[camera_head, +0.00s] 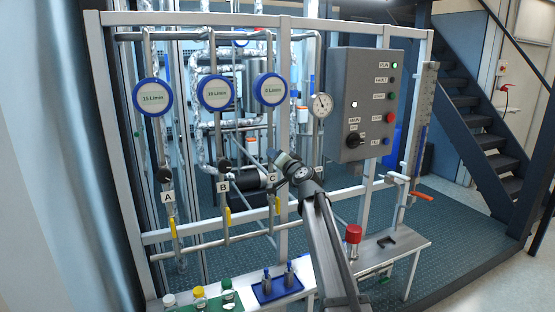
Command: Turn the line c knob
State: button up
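The line C pipe runs down below a round blue-rimmed flow display (270,89) that seems to read 0 L/min. Its label C (272,180) hangs just under my gripper. The line C knob itself cannot be made out; my gripper seems to cover its place. My gripper (274,157) points up and left at the line, at about the height of the other knobs. Its fingers are too small to tell open from shut, or whether they touch the knob. Black knobs show on line A (163,174) and line B (224,166).
A grey control box (360,104) and a pressure gauge (321,105) stand right of line C. Yellow-handled valves (228,217) sit lower on the lines. Below, a bench (408,245) carries bottles, a blue tray (277,289) and a red-capped vessel (353,234).

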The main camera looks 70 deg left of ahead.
jog(key=o, duration=1.1)
jog(key=shift+c, duration=0.2)
jog(key=shift+d, duration=0.1)
jog(key=d, duration=1.3)
jog(key=shift+d, duration=0.3)
